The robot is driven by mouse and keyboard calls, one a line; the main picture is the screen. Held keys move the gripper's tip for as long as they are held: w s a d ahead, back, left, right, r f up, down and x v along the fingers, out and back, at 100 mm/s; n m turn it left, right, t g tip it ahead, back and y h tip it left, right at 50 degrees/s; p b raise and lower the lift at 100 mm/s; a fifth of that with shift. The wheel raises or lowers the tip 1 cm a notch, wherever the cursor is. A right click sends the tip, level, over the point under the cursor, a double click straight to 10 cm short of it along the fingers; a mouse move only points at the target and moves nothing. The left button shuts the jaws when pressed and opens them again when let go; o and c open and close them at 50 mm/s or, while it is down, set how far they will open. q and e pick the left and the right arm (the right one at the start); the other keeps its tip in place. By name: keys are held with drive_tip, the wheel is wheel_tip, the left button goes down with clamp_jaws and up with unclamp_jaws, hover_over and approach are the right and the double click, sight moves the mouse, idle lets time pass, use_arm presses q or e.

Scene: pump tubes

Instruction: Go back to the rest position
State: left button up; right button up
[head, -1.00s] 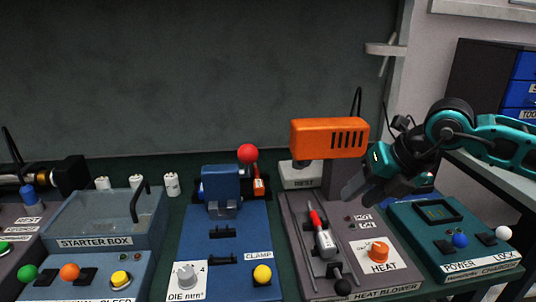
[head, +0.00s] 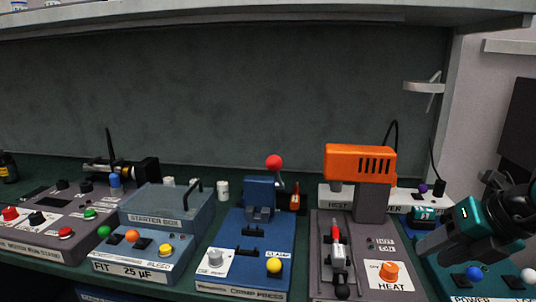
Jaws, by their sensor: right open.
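My right gripper (head: 432,242) is at the right edge of the head view, dark with a teal wrist. It is open with nothing seen between its fingers, and it covers part of the teal charger box (head: 500,285). It is to the right of the heat blower station (head: 318,262) and its orange blower (head: 360,163). A red-tipped tool (head: 337,250) lies on that station, apart from the gripper. My left gripper is out of view.
The blue clamp press (head: 235,245) with a red ball lever, the starter box (head: 165,215) and a grey button station (head: 48,225) stand along the green bench. A shelf (head: 250,15) overhangs the back. The air before the back wall is clear.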

drive_tip(key=a+r+y, duration=0.2)
drive_tip(key=a+y, duration=0.7)
drive_tip(key=a, duration=0.8)
wheel_tip(320, 180, up, 5)
drive_tip(key=a+m+t+y, duration=0.3)
drive_tip(key=m+t, duration=0.3)
drive_tip(key=t, duration=0.1)
drive_tip(key=w+d+f+m+t+h, duration=0.1)
drive_tip(key=d+f+m+t+h, duration=0.1)
drive_tip(key=d+f+m+h, duration=0.55)
drive_tip(key=d+f+m+t+h, duration=0.25)
drive_tip(key=f+m+h, duration=0.25)
drive_tip(key=m+h, duration=0.6)
drive_tip(key=s+a+f+m+g+y, duration=0.25)
drive_tip(key=s+f+m+g, duration=0.35)
drive_tip(key=s+f+g, duration=1.05)
use_arm(q)
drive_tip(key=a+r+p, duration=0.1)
drive_tip(key=p, duration=0.1)
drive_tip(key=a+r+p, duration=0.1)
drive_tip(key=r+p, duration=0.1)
drive_tip(key=p, duration=0.1)
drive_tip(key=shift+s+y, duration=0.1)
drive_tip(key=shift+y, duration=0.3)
use_arm(e)
drive_tip(key=w+a+f+t+y, duration=0.2)
drive_tip(key=w+f+t, duration=0.2)
drive_tip(key=t, duration=0.6)
drive_tip(key=shift+w+a+f, duration=0.15)
drive_tip(key=shift+f, duration=0.1)
